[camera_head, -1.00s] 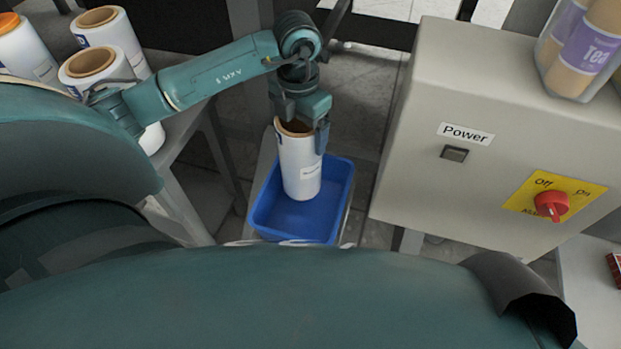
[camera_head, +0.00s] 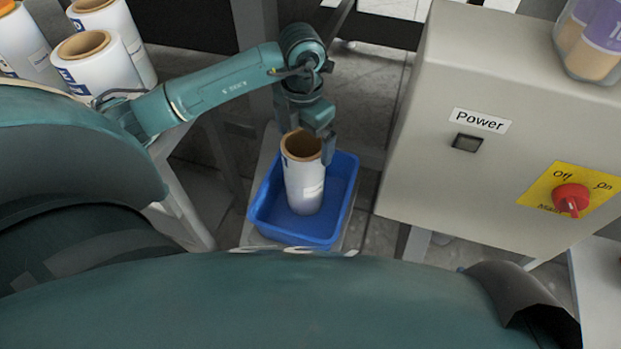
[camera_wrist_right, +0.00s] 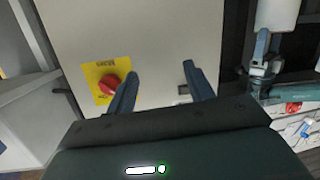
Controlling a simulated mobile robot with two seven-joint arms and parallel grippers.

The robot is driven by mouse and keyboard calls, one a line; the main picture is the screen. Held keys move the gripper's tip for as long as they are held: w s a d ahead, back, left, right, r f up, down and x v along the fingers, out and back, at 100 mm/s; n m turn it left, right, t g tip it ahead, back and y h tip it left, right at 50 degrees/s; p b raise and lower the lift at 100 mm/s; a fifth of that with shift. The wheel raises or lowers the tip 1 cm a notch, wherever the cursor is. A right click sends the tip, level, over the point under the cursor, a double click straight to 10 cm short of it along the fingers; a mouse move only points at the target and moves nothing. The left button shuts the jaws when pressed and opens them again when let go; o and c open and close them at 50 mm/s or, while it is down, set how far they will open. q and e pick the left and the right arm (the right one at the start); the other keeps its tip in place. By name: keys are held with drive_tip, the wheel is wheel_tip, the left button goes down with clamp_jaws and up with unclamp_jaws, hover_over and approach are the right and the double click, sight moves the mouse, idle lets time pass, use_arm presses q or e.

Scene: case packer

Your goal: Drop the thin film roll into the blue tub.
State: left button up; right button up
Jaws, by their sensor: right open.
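The thin film roll (camera_head: 304,186) is a white cylinder with a brown core, standing nearly upright inside the blue tub (camera_head: 262,222). Its lower end is at the tub's floor; I cannot tell exact contact. My left gripper (camera_head: 308,138) is just above the roll's top end, with one finger beside the rim on the right and the other partly hidden behind it. The roll also shows in the right wrist view (camera_wrist_right: 278,15). My right gripper (camera_wrist_right: 155,88) is open and empty, facing the grey cabinet.
The grey cabinet (camera_head: 420,150) with a red switch (camera_head: 570,199) stands right of the tub. A clear container (camera_head: 592,62) sits on top of it. Several larger film rolls (camera_head: 100,72) stand on a table at the left.

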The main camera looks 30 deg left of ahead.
use_arm(q)
wheel_tip(320, 180, up, 13)
drive_tip(key=p, duration=0.3)
use_arm(e)
drive_tip(key=shift+s+d+r+m+g+h, duration=0.3)
drive_tip(key=shift+s+d+r+m+g, duration=0.15)
drive_tip(key=shift+r+g, duration=0.2)
drive_tip(key=shift+s, duration=0.15)
